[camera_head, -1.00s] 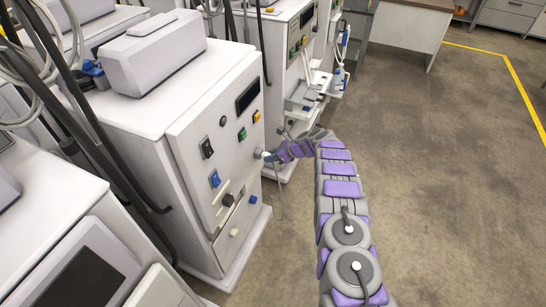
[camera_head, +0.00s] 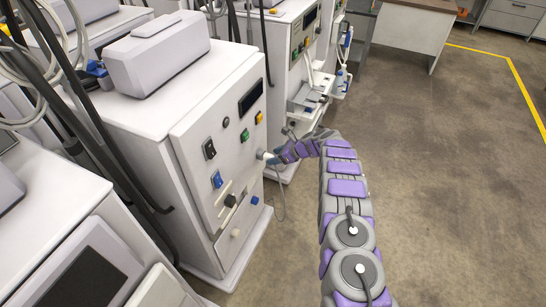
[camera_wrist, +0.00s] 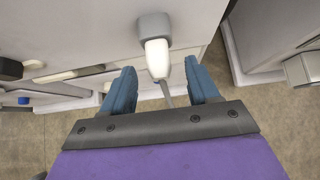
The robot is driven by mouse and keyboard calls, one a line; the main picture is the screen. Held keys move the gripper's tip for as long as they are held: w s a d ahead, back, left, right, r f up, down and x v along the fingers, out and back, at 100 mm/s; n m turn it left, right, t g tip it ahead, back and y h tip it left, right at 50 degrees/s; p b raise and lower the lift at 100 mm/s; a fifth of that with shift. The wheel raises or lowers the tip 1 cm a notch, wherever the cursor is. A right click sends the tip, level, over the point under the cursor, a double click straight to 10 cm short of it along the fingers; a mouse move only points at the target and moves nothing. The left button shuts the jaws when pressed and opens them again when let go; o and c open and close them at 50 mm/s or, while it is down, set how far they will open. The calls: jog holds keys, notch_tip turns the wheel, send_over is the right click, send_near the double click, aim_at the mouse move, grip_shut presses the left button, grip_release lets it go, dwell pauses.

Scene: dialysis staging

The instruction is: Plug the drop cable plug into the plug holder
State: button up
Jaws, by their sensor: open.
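The white drop cable plug (camera_wrist: 157,58) points up into the grey plug holder (camera_wrist: 153,25) in the wrist view. Its top meets the holder, with no visible gap. A thin grey cable (camera_wrist: 166,96) runs from the plug's lower end between my fingers. My gripper (camera_wrist: 160,66) is open, with one blue finger on each side of the plug and clear space beside both. In the head view my gripper (camera_head: 275,160) is at the right edge of the machine front, next to the plug (camera_head: 264,155). The cable (camera_head: 283,206) hangs below it there. The holder is hard to make out there.
The white dialysis machine (camera_head: 200,135) carries switches and knobs on its front. A second machine (camera_head: 283,60) with a small tray (camera_head: 308,95) stands behind my gripper. The floor (camera_head: 440,180) on the right is clear. A desk (camera_head: 405,25) stands at the back.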

jog(key=p+v, duration=0.3)
jog(key=v, duration=1.2)
jog(key=shift+d+r, duration=0.15)
jog(key=shift+d, duration=0.15)
jog(key=s+a+r+n+g+h, duration=0.1)
jog(key=s+a+r+n, duration=0.1)
jog(key=s+r+n, duration=0.4)
jog(key=s+a+r+n+g, duration=0.2)
jog(key=s+a+r, duration=0.1)
jog(key=s+r, duration=0.6)
jog(key=s+a+r+n+g+h, duration=0.1)
jog(key=s+a+r+n, duration=0.1)
jog(key=s+r+n, duration=0.5)
jog(key=s+d+n+h, duration=0.2)
jog(key=s+d, duration=0.1)
jog(key=s, duration=0.9)
jog(key=s+d+r+n+g+h, duration=0.1)
jog(key=s+d+n+h, duration=0.1)
jog(key=s, duration=1)
jog(key=s+d+r+n+h, duration=0.1)
jog(key=s+d+n+h, duration=0.2)
jog(key=s, duration=0.9)
jog(key=d, duration=0.3)
jog(key=shift+n+g, duration=0.3)
jog(key=shift+d, duration=0.1)
